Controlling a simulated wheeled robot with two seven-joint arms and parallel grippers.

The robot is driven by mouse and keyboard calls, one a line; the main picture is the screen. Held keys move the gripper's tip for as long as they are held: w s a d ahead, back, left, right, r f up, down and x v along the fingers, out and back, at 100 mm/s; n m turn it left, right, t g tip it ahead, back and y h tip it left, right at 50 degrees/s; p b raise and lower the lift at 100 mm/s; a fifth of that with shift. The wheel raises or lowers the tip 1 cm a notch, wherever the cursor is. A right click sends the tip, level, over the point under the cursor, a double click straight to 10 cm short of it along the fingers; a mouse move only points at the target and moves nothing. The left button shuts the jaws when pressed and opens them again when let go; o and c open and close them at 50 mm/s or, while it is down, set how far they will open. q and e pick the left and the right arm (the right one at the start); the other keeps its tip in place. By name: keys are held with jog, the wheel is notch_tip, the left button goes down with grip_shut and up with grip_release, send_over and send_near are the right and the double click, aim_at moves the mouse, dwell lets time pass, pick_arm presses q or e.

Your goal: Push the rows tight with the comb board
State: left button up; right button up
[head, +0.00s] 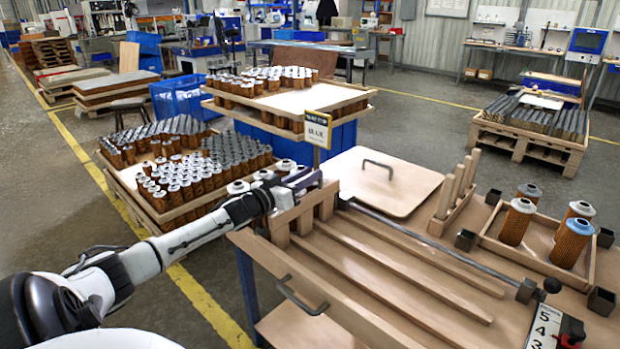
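The comb board (303,212) is a wooden piece with downward teeth, standing at the far left end of the wooden rails (400,268) on the workbench. My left gripper (300,180) is at its top edge and looks shut on it; the fingertips are partly hidden. The lanes between the rails show no cartridges on the near side of the comb board. A few white-capped cartridges (238,187) show just behind the gripper, partly covered by it; I cannot tell what they stand on. My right gripper is out of view.
A wooden tray (487,241) with several orange cartridges is at the right. A peg rack (454,196) and a flat board with a handle (383,181) lie behind the rails. A dark bar (430,238) runs along the rails. Crowded cartridge trays (160,212) stand beyond the bench.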

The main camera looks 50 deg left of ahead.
pick_arm(q)
jog(key=shift+o, duration=0.4)
jog(key=shift+d+f, duration=0.1)
jog(key=shift+s+d+f, duration=0.1)
jog(key=shift+s, duration=0.35)
jog(key=s, duration=0.3)
jog(key=s+p, duration=0.1)
jog(key=s, duration=0.5)
jog(key=shift+s+d+p, duration=0.2)
jog(key=shift+d+p, duration=0.1)
